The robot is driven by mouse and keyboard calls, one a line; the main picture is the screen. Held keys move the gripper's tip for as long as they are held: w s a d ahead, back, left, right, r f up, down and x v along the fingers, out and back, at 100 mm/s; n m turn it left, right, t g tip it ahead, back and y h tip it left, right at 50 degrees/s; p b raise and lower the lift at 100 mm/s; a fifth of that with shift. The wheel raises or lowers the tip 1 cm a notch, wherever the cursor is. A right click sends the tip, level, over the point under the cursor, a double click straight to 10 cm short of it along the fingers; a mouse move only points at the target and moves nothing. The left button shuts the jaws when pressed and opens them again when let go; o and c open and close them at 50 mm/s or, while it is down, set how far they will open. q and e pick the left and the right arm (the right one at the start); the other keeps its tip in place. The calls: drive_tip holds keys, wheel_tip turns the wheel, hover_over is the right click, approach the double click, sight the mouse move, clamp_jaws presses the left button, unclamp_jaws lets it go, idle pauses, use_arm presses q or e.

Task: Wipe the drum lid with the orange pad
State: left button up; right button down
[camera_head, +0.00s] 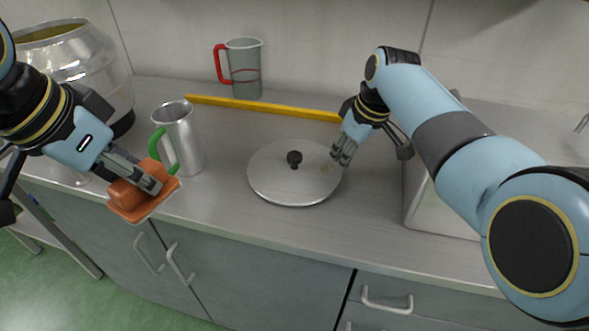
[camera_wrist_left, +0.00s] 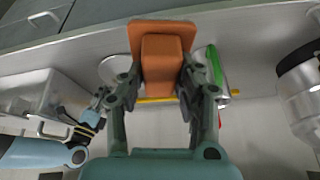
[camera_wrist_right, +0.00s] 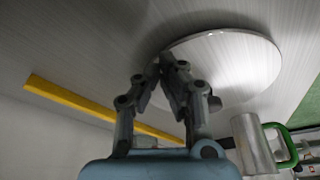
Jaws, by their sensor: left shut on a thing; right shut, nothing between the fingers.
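The drum lid (camera_head: 270,186) is a round silver disc with a black knob (camera_head: 294,158), lying flat on the steel counter. A small yellowish mark (camera_head: 325,168) shows near its right edge. My left gripper (camera_head: 150,184) is shut on the orange pad (camera_head: 128,203) by its block-shaped grip and holds it at the counter's front edge, left of the lid. The lid also shows in the right wrist view (camera_wrist_right: 240,65).
A metal mug (camera_head: 182,135) with a green handle stands between pad and lid. A yellow bar (camera_head: 262,106) lies behind the lid, with a clear jug (camera_head: 245,70) with red handle beyond.

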use_arm(q)
drive_tip(key=shift+f, duration=0.3)
use_arm(e)
drive_tip(key=shift+f, duration=0.55)
use_arm(q)
drive_tip(key=shift+r, duration=0.1)
use_arm(e)
drive_tip(key=shift+r, duration=0.1)
